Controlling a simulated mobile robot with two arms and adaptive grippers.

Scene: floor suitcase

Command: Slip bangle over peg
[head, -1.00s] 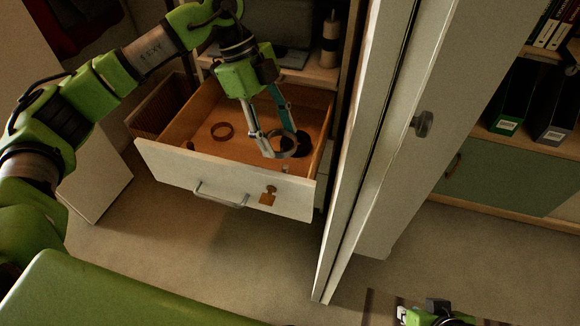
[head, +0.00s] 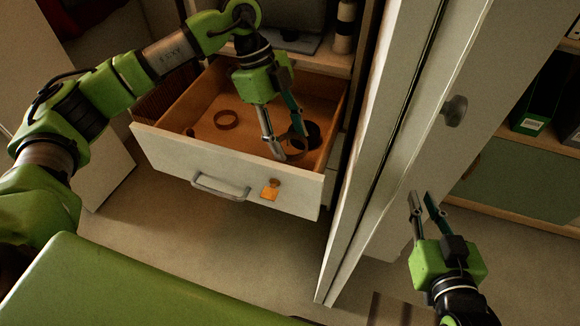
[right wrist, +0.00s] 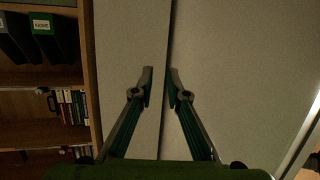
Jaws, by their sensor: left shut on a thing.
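My left gripper (head: 290,142) points down into the open drawer at its right side. It is shut on a thin greyish bangle (head: 297,154), partly hidden by the fingers. I cannot make out a peg with certainty. My right gripper (head: 424,198) is open and empty in front of the white door; its spread fingers also show in the right wrist view (right wrist: 160,78).
A small dark piece (head: 190,132) is inside at left.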

